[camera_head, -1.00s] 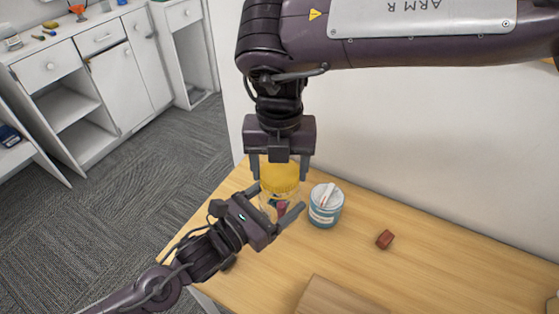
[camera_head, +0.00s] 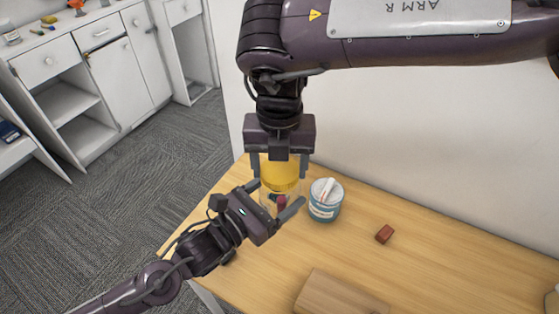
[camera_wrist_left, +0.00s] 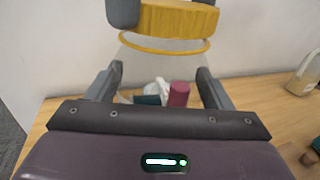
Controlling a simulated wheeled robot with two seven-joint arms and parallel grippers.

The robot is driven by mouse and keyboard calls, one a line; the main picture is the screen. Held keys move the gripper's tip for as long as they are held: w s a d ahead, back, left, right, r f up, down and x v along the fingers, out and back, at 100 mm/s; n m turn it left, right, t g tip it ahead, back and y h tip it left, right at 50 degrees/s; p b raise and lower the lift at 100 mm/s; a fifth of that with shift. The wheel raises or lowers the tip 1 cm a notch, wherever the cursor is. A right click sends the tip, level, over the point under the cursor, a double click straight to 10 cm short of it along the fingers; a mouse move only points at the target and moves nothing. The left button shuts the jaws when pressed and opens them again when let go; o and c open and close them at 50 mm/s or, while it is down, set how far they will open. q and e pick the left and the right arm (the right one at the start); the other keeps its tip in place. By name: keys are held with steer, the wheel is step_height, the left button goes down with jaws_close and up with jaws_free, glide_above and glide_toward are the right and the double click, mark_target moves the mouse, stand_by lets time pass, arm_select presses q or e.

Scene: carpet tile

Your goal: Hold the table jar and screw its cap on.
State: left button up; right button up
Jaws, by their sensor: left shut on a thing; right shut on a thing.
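The table jar (camera_head: 268,199) is clear, with small dark and red things showing in it. My left gripper (camera_head: 272,199) is shut around its body from the lower left. In the left wrist view the clear jar wall (camera_wrist_left: 150,68) shows between the two fingers. The yellow cap (camera_head: 280,176) is at the top of the jar, between the fingers of my right gripper (camera_head: 279,168), which is shut on it from above. In the left wrist view the cap (camera_wrist_left: 178,20) shows above a thin yellow ring (camera_wrist_left: 165,50). I cannot tell how firmly the cap sits.
A blue-and-white tub (camera_head: 325,203) stands close to the right of the jar. A small red-brown block (camera_head: 385,234) lies farther right, and a wooden board (camera_head: 340,297) is at the front. The wooden table (camera_head: 440,245) is mostly clear on the right. A wall rises behind.

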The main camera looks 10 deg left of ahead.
arm_select(q)
steer(key=c, duration=0.5)
arm_select(e)
steer(key=shift+f, duration=0.1)
steer(key=m, duration=0.5)
steer(key=shift+a+m, duration=0.2)
steer(key=shift+m, duration=0.2)
steer(key=m, duration=0.5)
steer(key=shift+w, duration=0.1)
steer(key=m, duration=0.4)
steer(key=shift+w+m, duration=0.1)
steer(key=shift+m, duration=0.2)
steer(key=m, duration=0.6)
steer(key=shift+w+m, duration=0.1)
steer(key=shift+m, duration=0.2)
steer(key=m, duration=0.6)
steer(key=shift+w+m, duration=0.15)
steer(key=shift+m, duration=0.15)
steer(key=m, duration=0.7)
steer(key=shift+w+d, duration=0.1)
steer(key=shift+d, duration=0.05)
